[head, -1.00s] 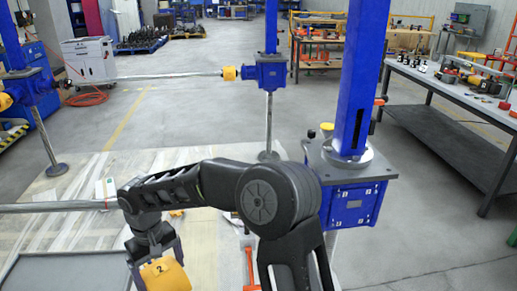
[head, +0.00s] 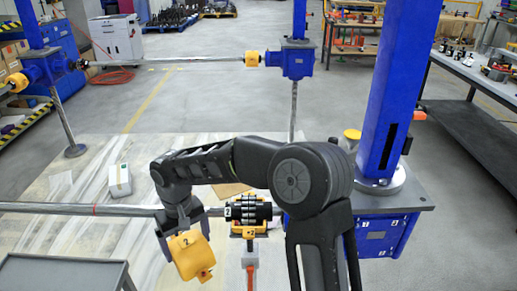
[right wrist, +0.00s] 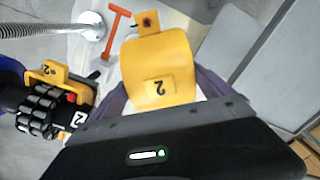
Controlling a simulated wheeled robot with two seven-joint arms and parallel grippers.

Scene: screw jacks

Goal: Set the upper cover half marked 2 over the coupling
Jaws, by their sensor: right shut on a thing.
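The yellow upper cover half marked 2 (head: 188,258) is held by my right gripper (head: 178,234), in front and to the left of the coupling. It fills the middle of the right wrist view (right wrist: 160,62), with the gripper's fingers at its sides. The black coupling (head: 252,211) sits on the shaft and carries a white tag marked 2. A yellow lower cover half (head: 246,233), also marked 2, lies under it. The coupling also shows at the left of the right wrist view (right wrist: 40,112), apart from the held cover. My left gripper is not in view.
The blue screw jack (head: 375,238) with its tall post stands right of the coupling. The shaft (head: 90,209) runs off to the left. An orange T-shaped stand (head: 249,262) is below the coupling. A grey cart (head: 60,272) stands at front left, and a white box (head: 119,181) lies behind the shaft.

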